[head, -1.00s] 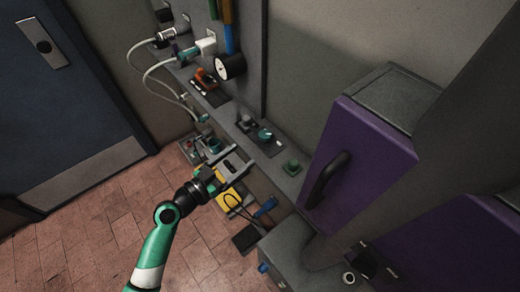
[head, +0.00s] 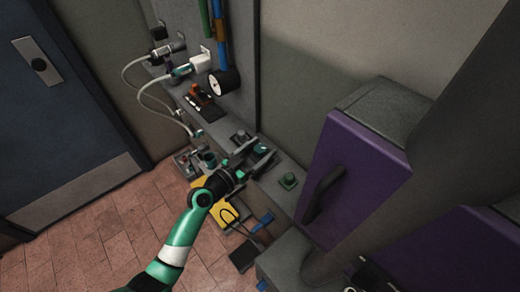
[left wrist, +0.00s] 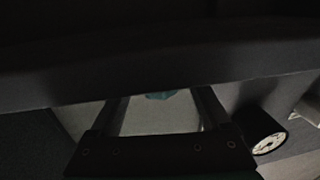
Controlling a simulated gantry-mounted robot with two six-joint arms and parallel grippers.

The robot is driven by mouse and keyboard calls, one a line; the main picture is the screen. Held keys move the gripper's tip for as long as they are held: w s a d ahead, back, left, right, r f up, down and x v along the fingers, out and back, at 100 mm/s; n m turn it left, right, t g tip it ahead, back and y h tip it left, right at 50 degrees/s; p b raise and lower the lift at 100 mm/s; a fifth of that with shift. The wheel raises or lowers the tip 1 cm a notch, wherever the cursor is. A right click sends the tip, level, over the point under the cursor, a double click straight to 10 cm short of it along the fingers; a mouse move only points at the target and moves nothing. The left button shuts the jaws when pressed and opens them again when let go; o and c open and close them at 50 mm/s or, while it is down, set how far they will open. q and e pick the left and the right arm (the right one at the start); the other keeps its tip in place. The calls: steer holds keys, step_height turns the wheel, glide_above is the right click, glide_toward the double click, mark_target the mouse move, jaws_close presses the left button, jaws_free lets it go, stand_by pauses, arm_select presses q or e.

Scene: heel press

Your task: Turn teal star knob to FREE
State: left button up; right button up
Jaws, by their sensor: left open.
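The teal star knob (head: 261,148) sits on a dark plate on the grey ledge along the wall. My left gripper (head: 257,154) is open, with its two fingers reaching over the plate on either side of the knob. I cannot tell whether the fingers touch it. In the left wrist view a small piece of teal (left wrist: 160,95) shows between the two dark fingers; a dark band hides most of the rest. The knob's markings, FREE included, are too small to read. My right gripper is not in view.
A green button block (head: 288,181) sits on the ledge to the right of the plate. A black-rimmed gauge (head: 222,83) is on the wall and also shows in the left wrist view (left wrist: 262,135). A purple cabinet (head: 358,165) stands at right. White hoses (head: 150,92) run at left.

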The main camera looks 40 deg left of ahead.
arm_select(q)
jaws_close()
stand_by(0.4)
